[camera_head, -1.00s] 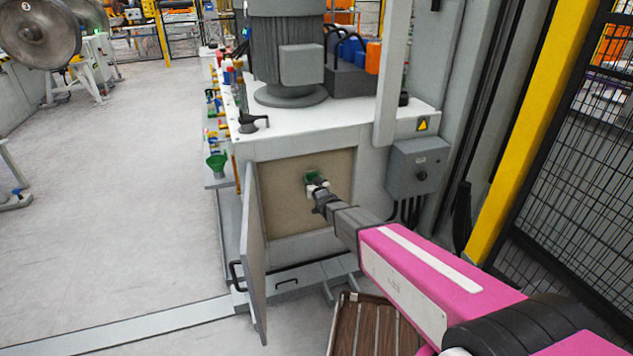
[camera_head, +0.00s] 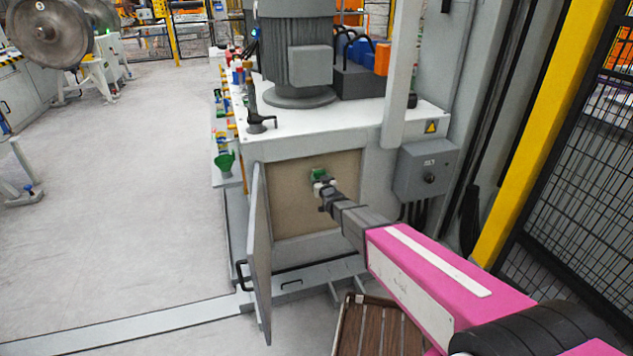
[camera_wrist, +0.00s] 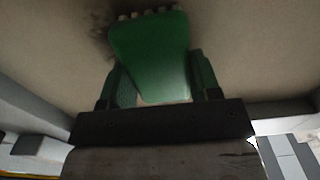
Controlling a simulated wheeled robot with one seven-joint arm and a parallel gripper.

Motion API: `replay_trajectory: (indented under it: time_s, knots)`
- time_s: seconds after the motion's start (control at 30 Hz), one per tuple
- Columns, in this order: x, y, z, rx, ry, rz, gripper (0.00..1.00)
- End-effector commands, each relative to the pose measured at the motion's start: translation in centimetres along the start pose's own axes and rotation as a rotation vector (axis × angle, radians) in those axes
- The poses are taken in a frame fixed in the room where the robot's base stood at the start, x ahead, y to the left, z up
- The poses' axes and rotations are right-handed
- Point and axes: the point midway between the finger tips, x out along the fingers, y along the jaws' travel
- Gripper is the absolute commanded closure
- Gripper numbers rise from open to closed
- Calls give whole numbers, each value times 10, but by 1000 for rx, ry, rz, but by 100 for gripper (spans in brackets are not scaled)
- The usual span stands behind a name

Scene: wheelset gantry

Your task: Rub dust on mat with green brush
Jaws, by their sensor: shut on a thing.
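The green brush (camera_wrist: 150,55) is held between the two fingers of my gripper (camera_wrist: 163,85), which is shut on it. Its pale bristle tufts show at the top edge and are at the mat's surface. The beige mat (camera_head: 290,205) is an upright panel inside the open cabinet front. It also fills the upper wrist view (camera_wrist: 240,50). A dark smudge of dust (camera_wrist: 97,25) shows on the mat just left of the brush head. In the head view the brush (camera_head: 319,174) is in front of the mat's upper middle. Whether the bristles touch the mat is hard to tell.
The cabinet door (camera_head: 260,255) stands open on the left of the opening. A grey switch box (camera_head: 425,168) is on the right. A brown slatted crate (camera_head: 378,330) is on the floor below my arm. A motor (camera_head: 296,55) stands on the cabinet top.

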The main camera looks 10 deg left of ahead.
Motion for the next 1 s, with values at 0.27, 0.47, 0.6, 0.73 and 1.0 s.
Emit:
replay_trajectory:
  time_s: [0.27,0.47,0.6,0.73,1.0]
  knots:
    - [-1,17,0,2,0,1,62]
    - [0,23,0,0,1,1,62]
    - [1,35,0,0,1,2,62]
    - [2,44,0,1,1,2,62]
    - [4,54,0,2,1,1,62]
